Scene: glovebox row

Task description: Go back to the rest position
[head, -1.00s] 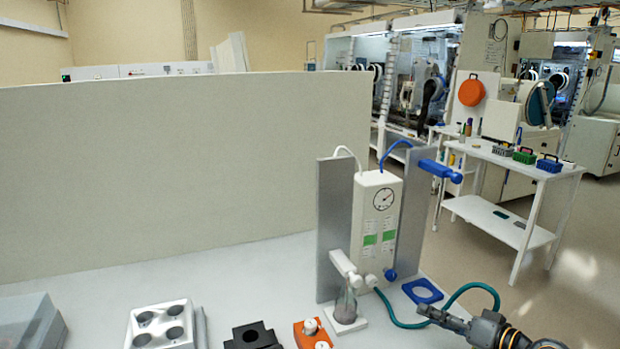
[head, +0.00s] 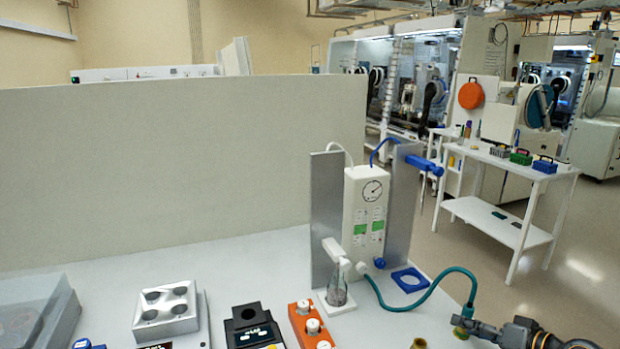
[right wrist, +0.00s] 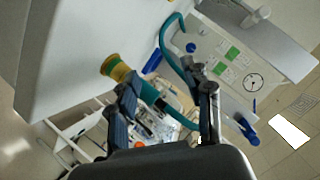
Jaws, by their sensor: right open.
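My right gripper (head: 463,326) is at the lower right of the head view, off the right side of the white table (head: 240,262). A yellow-green fitting (right wrist: 116,68) shows beside the left finger in the wrist view. My left gripper is not seen.
Two grey panels flank the gauge unit, with a blue-handled arm (head: 424,165) and a small glass vessel (head: 337,291). A white cart (head: 530,233) stands right.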

